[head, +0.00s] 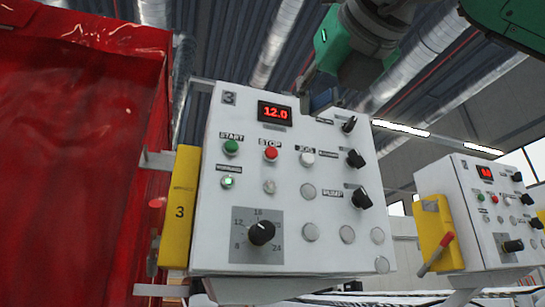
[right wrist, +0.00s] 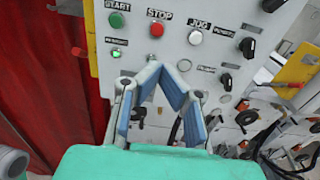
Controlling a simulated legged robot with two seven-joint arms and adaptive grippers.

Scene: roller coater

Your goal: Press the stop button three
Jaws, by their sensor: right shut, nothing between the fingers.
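Control panel 3 (head: 330,225) is a white box with a "3" label and a red display reading 12.0. Its red STOP button (head: 271,153) sits between the green START button (head: 231,147) and the white JOG button (head: 307,159). In the right wrist view the STOP button (right wrist: 157,30) shows just above the fingertips. My right gripper (head: 314,97) is at the panel's top edge in the head view, above and right of the button. In the right wrist view its blue-padded fingers (right wrist: 155,67) meet at the tips, shut and empty. My left gripper is not in view.
A similar panel 2 (head: 468,215) stands at the right, with a yellow box and red-handled lever (head: 436,255). A yellow box (head: 180,205) is on panel 3's left side. A red curtain (head: 70,150) fills the left. Black knobs (head: 262,232) stick out from panel 3.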

